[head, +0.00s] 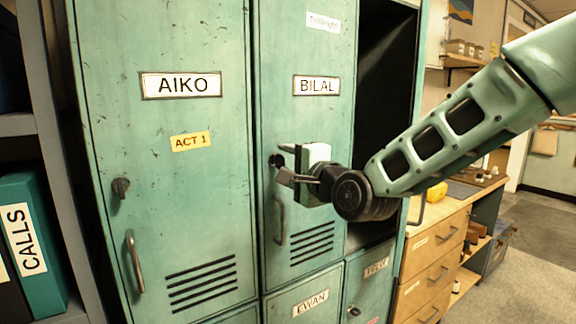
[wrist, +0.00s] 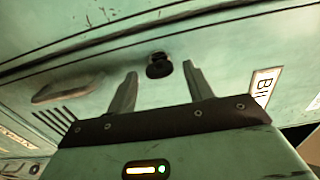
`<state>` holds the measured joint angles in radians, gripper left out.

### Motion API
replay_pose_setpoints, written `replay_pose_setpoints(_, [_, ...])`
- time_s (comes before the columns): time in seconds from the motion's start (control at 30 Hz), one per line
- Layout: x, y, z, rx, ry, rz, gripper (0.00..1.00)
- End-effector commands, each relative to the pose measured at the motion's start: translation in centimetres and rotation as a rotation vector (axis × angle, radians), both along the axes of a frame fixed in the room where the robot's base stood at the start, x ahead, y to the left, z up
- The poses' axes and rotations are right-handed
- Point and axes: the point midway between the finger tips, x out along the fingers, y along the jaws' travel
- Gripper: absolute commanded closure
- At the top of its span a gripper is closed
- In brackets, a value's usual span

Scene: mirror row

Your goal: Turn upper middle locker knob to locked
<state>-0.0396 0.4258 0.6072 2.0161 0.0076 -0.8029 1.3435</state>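The upper middle locker (head: 305,40) is a green door labelled BILAL, with a bar handle (head: 279,220) below its knob. The small dark round knob (head: 275,161) is partly hidden by my gripper in the head view. In the wrist view the knob (wrist: 158,66) shows between and slightly beyond my two fingertips, with a gap on each side. My gripper (head: 282,163) is open in front of the door at knob height. I cannot tell how deep the fingers reach around the knob, nor its locked or unlocked marking.
The AIKO locker (head: 200,60) at left is shut, with its own knob (head: 121,187) and handle (head: 134,262). The upper right locker (head: 385,75) is a dark open space. The EWAN locker (head: 310,303) is below. A wooden drawer unit (head: 437,255) stands at right, beyond my arm.

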Motion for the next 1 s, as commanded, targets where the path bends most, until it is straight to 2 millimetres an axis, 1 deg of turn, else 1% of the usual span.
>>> replay_pose_setpoints(0.17, [-0.3, -0.3, 0.0, -0.001, -0.001, 0.0, 0.48])
replay_pose_setpoints(0.27, [-1.2, -0.9, 0.0, -0.001, -0.002, 0.0, 0.48])
replay_pose_setpoints(0.37, [-2.7, -1.9, -0.2, -0.003, -0.003, -0.001, 0.48])
replay_pose_setpoints(0.8, [-10.3, -7.1, 0.0, -0.004, -0.004, -0.002, 0.48])
replay_pose_setpoints(1.0, [-13.0, -8.8, 0.1, -0.003, -0.003, -0.001, 0.48])
